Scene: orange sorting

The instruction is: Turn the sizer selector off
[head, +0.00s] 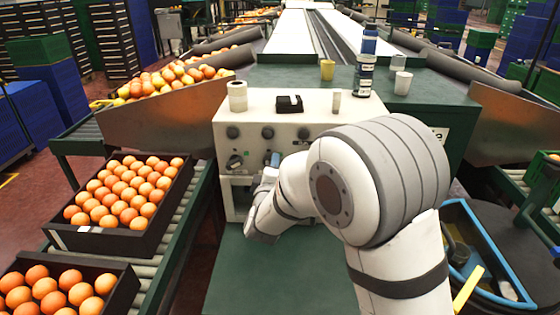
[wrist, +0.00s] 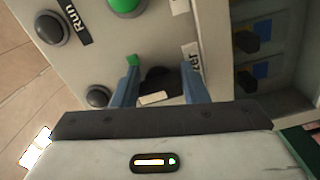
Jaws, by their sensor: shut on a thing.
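The white control box (head: 290,112) stands ahead of me, with dark round buttons and knobs on its front. My gripper (wrist: 160,84) has its blue fingers closed on both sides of a black selector knob (wrist: 158,76) with a pale pointer bar. A partly covered label (wrist: 191,60) ending in "zer" is beside the knob in the wrist view. In the head view my gripper (head: 273,160) is at the lower middle of the box front, and the gripped knob is hidden there. I cannot tell which setting the pointer marks.
A green button (wrist: 124,4), a dark "Run" button (wrist: 52,27) and another dark button (wrist: 97,96) are near the fingers. Bottles (head: 364,75), cups (head: 327,69) and a tape roll (head: 237,96) stand on or behind the box. Orange crates (head: 100,238) line the left conveyor.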

